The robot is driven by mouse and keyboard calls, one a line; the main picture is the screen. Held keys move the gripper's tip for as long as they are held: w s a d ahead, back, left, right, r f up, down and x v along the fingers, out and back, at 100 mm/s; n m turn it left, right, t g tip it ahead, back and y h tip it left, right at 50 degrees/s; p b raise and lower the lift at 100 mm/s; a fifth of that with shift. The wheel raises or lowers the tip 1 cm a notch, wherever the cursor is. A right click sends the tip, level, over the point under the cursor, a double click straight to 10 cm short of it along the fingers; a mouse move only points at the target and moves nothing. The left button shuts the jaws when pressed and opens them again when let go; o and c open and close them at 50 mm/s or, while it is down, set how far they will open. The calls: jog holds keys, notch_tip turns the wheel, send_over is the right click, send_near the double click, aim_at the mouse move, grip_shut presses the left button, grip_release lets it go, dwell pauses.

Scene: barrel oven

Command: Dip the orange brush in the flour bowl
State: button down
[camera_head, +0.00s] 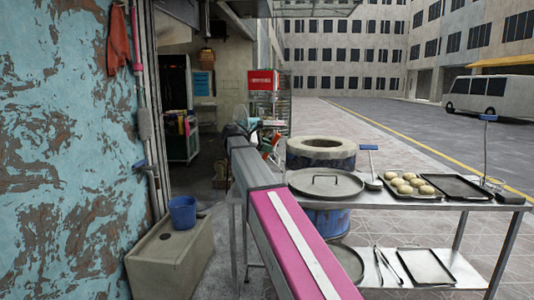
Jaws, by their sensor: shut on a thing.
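A small clear bowl (493,184) stands at the right end of the metal table, beside a dark tray. What it holds is too small to tell, so I cannot say whether it is the flour bowl. I cannot make out an orange brush. A blue-handled tool with a dark block-shaped head (510,197) stands upright at the table's right end. My pink and grey arm stretches from the bottom middle up toward the left of the table. My gripper is not visible, nor is anything it may hold.
The metal table holds a round lid (326,183), a blue-handled ladle (373,184), a tray of dough balls (409,186) and a dark empty tray (459,187). Tongs (387,266) and another tray (425,266) lie below. A barrel oven (321,153) stands behind; a blue bucket (182,212) sits left.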

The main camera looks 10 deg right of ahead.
notch_tip(320, 180, up, 12)
dwell(0.8)
